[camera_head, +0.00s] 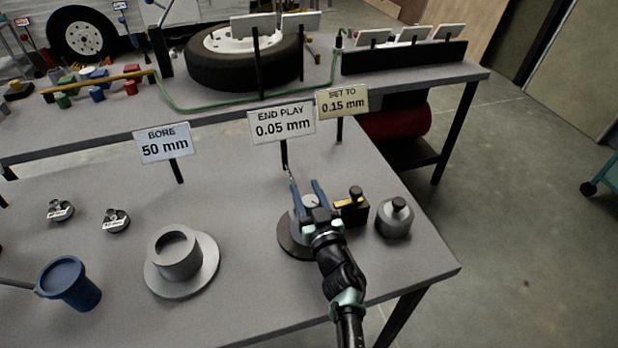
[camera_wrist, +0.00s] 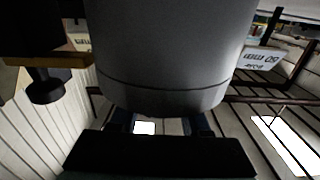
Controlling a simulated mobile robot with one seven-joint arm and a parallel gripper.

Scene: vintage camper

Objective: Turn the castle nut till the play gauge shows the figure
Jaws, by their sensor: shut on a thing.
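The end play sign (camera_head: 282,124) reads 0.05 mm, and the set-to sign (camera_head: 342,101) behind it reads 0.15 mm. My gripper (camera_head: 309,192) is over the grey hub on a dark round base (camera_head: 290,246) at the bench's right side. Its blue fingers are closed around a small round grey top, which I take to be the castle nut (camera_head: 311,202). The nut's slots are too small to make out, and my wrist hides part of the hub. In the wrist view a large smooth grey cylinder (camera_wrist: 175,50) fills the middle, with the finger ends (camera_wrist: 162,126) partly hidden below it.
A black block with a yellow strip (camera_head: 357,210) and a grey bottle-like can (camera_head: 396,217) stand close right of my gripper. A grey flanged hub (camera_head: 180,262), a blue cup (camera_head: 69,283) and two small parts (camera_head: 116,220) lie left. The bench's front middle is clear.

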